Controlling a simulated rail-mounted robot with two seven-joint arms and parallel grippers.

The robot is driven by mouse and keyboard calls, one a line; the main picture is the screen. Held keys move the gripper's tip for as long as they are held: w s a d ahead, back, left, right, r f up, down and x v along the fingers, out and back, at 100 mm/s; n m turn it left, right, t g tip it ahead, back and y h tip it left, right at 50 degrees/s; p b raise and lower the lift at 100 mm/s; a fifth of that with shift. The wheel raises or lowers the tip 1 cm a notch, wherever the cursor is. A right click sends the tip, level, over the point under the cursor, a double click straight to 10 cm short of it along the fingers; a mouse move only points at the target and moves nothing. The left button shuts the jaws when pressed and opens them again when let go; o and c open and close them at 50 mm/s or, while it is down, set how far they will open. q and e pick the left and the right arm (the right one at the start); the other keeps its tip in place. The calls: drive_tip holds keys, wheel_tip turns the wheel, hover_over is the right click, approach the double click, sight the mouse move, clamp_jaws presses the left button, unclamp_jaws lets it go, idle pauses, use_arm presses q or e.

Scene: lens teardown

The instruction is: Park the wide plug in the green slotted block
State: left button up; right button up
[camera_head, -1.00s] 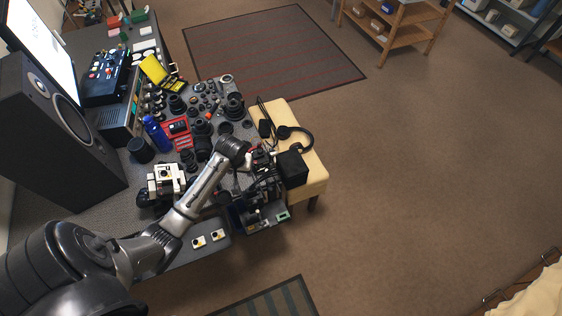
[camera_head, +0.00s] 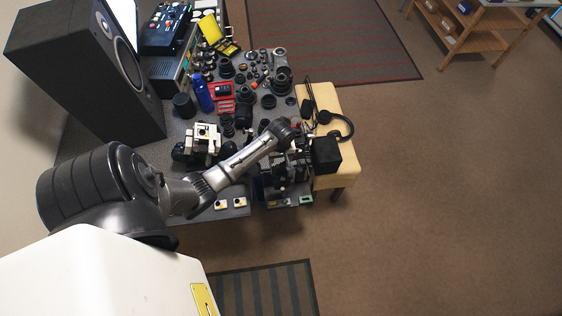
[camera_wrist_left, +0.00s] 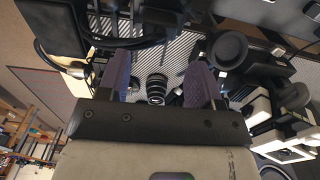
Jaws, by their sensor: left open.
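My left gripper (camera_wrist_left: 160,72) is open in the left wrist view, its two purple-grey fingers spread apart. A black ringed lens barrel (camera_wrist_left: 157,90) shows beyond the gap between them; I see nothing clamped. In the head view my left arm reaches over the front right of the table, and its fingers are hard to make out among dark parts. I cannot pick out the wide plug among the many small black parts. A small green piece (camera_head: 306,200) lies at the table's front right; I cannot tell whether it is the slotted block. My right gripper is not in view.
The grey table is crowded with lens parts, a blue bottle (camera_head: 203,93), a red tray (camera_head: 222,104) and a white-and-black camera (camera_head: 205,139). A big speaker (camera_head: 90,70) stands left. Headphones (camera_head: 343,125) and a black box (camera_head: 326,154) sit on the yellow stool (camera_head: 322,97).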

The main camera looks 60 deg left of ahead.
sight(281, 165)
use_arm(q)
wheel_tip(281, 165, down, 8)
drive_tip(key=shift+b, duration=0.5)
drive_tip(key=shift+f, duration=0.25)
drive_tip(key=shift+c, duration=0.2)
drive_tip(key=c, duration=0.7)
drive_tip(key=shift+c, duration=0.2)
drive_tip(key=shift+r+p, duration=0.3)
drive_tip(key=shift+p, duration=0.05)
drive_tip(key=shift+r+p, duration=0.35)
drive_tip(key=shift+p, duration=0.15)
idle(0.3)
drive_tip(key=shift+r+p, duration=0.35)
drive_tip(key=shift+p, duration=0.05)
idle(0.3)
